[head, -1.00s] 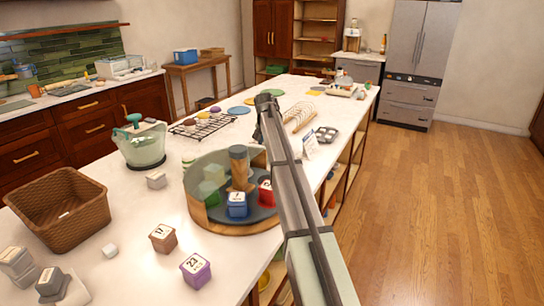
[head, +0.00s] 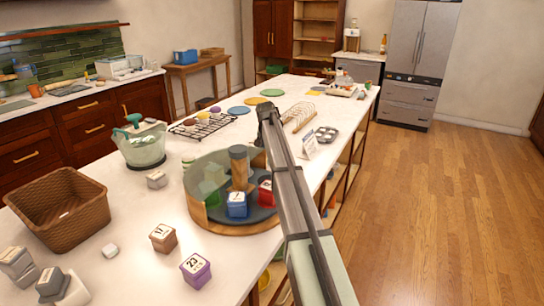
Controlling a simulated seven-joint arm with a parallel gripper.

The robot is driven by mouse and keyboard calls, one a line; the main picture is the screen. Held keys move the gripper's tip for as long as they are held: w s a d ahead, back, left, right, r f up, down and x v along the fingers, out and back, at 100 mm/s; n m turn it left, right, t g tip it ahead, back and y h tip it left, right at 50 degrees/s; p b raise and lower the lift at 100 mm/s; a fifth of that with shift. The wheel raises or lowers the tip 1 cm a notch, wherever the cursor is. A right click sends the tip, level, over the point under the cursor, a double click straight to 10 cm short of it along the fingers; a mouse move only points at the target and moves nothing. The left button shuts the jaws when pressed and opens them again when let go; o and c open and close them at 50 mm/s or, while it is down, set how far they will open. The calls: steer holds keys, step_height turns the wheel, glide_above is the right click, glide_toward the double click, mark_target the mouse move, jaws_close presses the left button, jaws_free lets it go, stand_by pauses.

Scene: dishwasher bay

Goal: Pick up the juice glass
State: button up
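I cannot pick out a juice glass in the head view. My arm reaches from the bottom edge up over the white island counter, and its far end, with my gripper (head: 264,128), is above the counter beyond the round turntable tray (head: 212,222). The fingers are too small and too covered by my arm to tell whether they are open or shut. I see nothing clearly held.
The tray holds red, blue and green blocks. A wicker basket (head: 62,212), a glass bowl with a green handle (head: 143,148), numbered boxes (head: 196,271), a cooling rack (head: 204,126), a wooden rack (head: 298,116) and a muffin tin (head: 326,134) stand around. Floor at right is clear.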

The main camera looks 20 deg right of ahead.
steer(key=c, duration=0.4)
steer(key=shift+o, duration=0.2)
